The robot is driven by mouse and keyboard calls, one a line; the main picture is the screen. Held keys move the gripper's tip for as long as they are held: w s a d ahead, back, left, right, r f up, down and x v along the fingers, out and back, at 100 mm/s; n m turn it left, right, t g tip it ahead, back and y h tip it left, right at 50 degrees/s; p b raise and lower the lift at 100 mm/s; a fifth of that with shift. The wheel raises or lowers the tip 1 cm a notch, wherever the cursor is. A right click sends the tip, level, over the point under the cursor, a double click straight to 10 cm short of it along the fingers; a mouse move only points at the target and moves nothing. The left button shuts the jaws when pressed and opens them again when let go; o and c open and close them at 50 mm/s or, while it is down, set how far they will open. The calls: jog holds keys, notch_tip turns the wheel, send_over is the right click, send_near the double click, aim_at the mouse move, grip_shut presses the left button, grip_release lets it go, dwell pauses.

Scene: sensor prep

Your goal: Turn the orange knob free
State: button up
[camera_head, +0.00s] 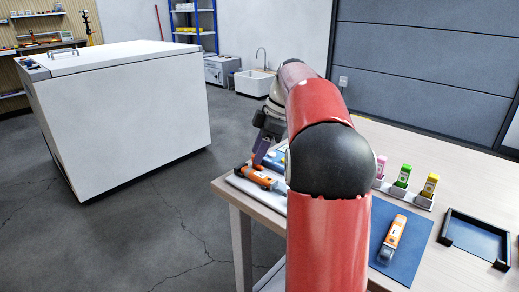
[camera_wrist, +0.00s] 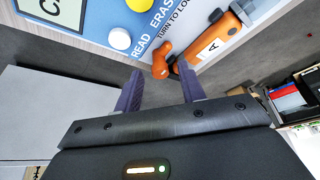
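The orange knob (camera_wrist: 162,60) shows in the wrist view beside the words "TURN TO LOCK" on a blue and white panel (camera_wrist: 128,62). An orange device (camera_wrist: 214,45) with an "A" label lies close beside it; whether the two touch is unclear. In the head view the orange device (camera_head: 258,178) lies on the panel at the table's left edge. My gripper (camera_wrist: 160,72) is open, with two purple fingers apart. The knob appears just beyond and between the fingertips, nearer the right one. I see no contact. In the head view my gripper (camera_head: 262,151) is partly hidden by my arm.
Another orange device (camera_head: 394,232) lies on a blue mat (camera_head: 412,250). A rack (camera_head: 420,200) holds pink, green and yellow pieces. A dark tray (camera_head: 476,238) stands at the right. Yellow (camera_wrist: 120,39) and white (camera_wrist: 146,6) buttons sit on the panel.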

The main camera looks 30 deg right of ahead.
jog(key=v, duration=0.7)
jog(key=shift+r, duration=0.35)
jog(key=shift+d, duration=0.1)
jog(key=s+a+f+m+t+h, duration=0.1)
jog(key=s+a+f+m+h, duration=0.15)
jog(key=s+a+m, duration=0.7)
jog(key=s+a+f+m+t+h, duration=0.1)
jog(key=s+a+f+m, duration=0.1)
jog(key=s+a+f, duration=0.3)
jog(key=s+a+f+m+t, duration=0.1)
jog(key=s+a+f, duration=0.4)
jog(key=s+f, duration=0.3)
jog(key=shift+s+m+t+h, duration=0.35)
jog(key=shift+s+t, duration=0.05)
jog(key=shift+s, duration=0.65)
